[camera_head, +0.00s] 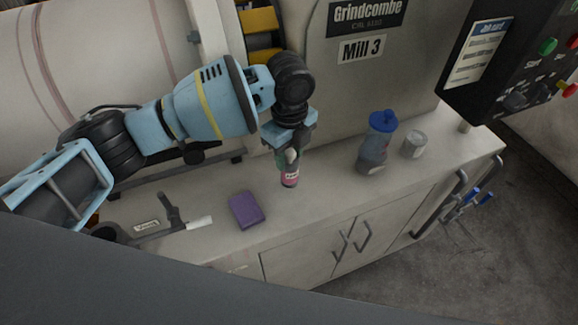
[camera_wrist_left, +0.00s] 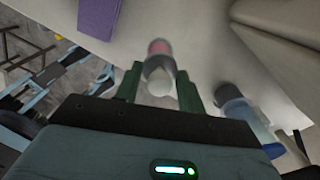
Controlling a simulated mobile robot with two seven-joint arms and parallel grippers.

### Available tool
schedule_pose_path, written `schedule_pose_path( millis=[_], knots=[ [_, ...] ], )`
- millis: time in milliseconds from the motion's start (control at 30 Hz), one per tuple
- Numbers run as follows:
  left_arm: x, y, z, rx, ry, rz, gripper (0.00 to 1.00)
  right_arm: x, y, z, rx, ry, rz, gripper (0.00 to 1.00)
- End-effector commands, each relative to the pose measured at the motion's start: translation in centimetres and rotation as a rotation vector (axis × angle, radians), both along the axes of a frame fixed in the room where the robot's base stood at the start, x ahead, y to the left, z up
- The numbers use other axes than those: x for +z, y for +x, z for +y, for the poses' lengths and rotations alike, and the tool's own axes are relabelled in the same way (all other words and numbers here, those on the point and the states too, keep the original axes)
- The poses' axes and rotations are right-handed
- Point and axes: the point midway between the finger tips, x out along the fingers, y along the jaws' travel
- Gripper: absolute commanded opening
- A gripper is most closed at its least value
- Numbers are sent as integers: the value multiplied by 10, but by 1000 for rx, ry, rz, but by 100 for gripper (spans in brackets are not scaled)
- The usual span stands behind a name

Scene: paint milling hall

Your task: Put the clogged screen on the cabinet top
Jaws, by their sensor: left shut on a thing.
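My left gripper (camera_head: 290,150) is shut on a small grey cylinder with a pink-red labelled band (camera_head: 289,178), held about upright over the cabinet top (camera_head: 330,195). In the left wrist view the cylinder (camera_wrist_left: 160,68) sits between the two green fingers of the left gripper (camera_wrist_left: 160,88). I cannot tell whether its bottom touches the cabinet top. Its label is too small to read, so I cannot confirm it is the clogged screen. A short grey cylinder (camera_head: 414,144) stands at the right of the cabinet top. My right gripper is not in view.
A blue-capped bottle (camera_head: 373,145) stands right of the left gripper; it also shows in the left wrist view (camera_wrist_left: 240,110). A purple block (camera_head: 246,210) lies to the left. The mill (camera_head: 365,75) rises behind.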

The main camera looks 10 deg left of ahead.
Motion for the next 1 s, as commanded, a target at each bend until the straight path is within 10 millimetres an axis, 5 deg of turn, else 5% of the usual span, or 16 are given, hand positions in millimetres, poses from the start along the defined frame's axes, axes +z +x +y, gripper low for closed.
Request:
schedule_pose_path(
  millis=[300, 767, 800, 933, 1000],
  knots=[
    [-44, -1, 0, 1, 2, 3, 0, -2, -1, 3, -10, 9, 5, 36],
    [-50, -1, 0, 1, 0, 2, 0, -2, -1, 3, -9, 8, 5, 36],
    [-50, -1, 0, 1, 2, 2, 44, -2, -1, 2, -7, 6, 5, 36],
    [-50, -1, 0, 1, 2, 2, 62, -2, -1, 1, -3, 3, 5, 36],
    [-50, -1, 0, 1, 2, 2, 62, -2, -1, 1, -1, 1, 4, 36]
  ],
)
